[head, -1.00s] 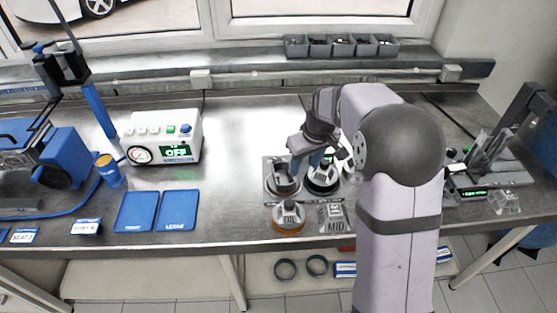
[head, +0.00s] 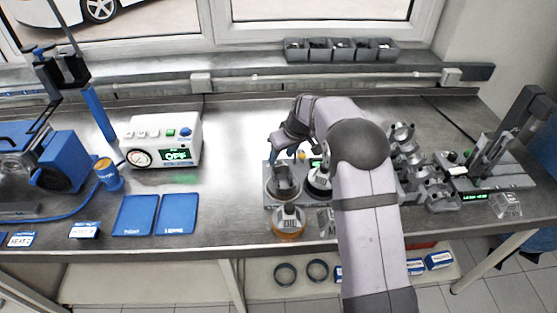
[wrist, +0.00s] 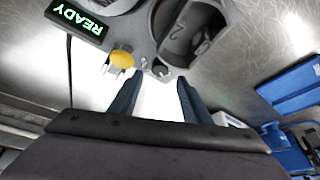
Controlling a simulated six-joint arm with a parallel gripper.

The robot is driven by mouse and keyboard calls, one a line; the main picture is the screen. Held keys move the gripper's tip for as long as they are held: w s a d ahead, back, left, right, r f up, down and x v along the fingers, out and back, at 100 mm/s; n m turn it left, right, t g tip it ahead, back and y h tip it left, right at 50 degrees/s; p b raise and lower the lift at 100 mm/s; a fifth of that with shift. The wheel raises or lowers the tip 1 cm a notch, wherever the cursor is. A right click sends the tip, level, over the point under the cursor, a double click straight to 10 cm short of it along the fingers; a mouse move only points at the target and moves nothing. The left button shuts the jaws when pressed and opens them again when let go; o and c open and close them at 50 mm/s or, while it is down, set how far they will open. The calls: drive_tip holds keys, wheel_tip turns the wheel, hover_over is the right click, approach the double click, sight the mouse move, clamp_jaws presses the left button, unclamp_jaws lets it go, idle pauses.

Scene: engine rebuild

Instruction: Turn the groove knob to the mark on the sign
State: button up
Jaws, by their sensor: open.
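My gripper (wrist: 157,92) is open and empty in the wrist view, with its two blue-grey fingers apart. A small grey knob-like part (wrist: 160,69) sits on the edge of a grey fixture (wrist: 140,35), just beyond the gap between the fingertips. I cannot tell for sure that it is the groove knob. A yellow button (wrist: 122,59) is beside it, left of the gap. In the head view my gripper (head: 287,160) is over the fixture. The clear sign (head: 325,222) at the bench front is mostly hidden by my arm; only an "M" shows.
A lit display (wrist: 76,18) reads READY. The fixture has round wells, and an oil pot (head: 288,222) stands in front. Grey metal blocks (head: 425,175) and a gauge stand (head: 490,165) are to the right. Blue mats (head: 157,214) and a white control box (head: 163,138) are left, with clear bench between.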

sight(277, 163)
drive_tip(key=shift+p+x, duration=1)
drive_tip(key=shift+x, duration=1.6)
drive_tip(key=shift+s, duration=0.1)
drive_tip(key=c, duration=1)
